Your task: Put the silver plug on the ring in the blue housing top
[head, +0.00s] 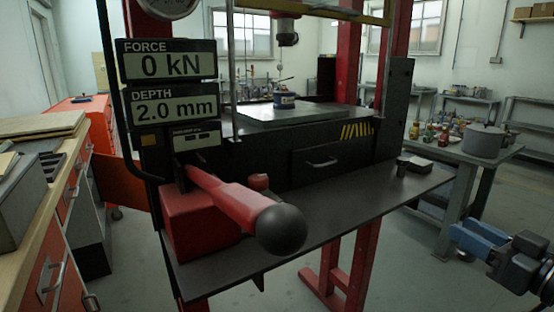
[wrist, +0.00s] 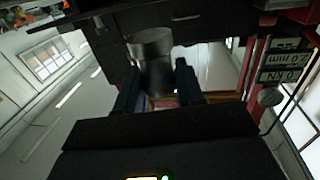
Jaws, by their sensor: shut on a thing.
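The silver plug (wrist: 152,50) is a short grey metal cylinder, seen in the wrist view between the dark fingers of my gripper (wrist: 157,85). My gripper is shut on its lower part in that picture, and the other end sticks out past the fingertips. The blue housing (head: 284,101) stands small and far off on the press table in the head view, under the press ram. Its top and the ring are too small to make out. The fingers and the plug do not show clearly in the head view, where part of my arm is at the lower right.
The press has a grey bed plate (head: 305,114), a red lever with a black knob (head: 281,229) in front, and displays at left. A bench with a pot (head: 484,142) stands at right.

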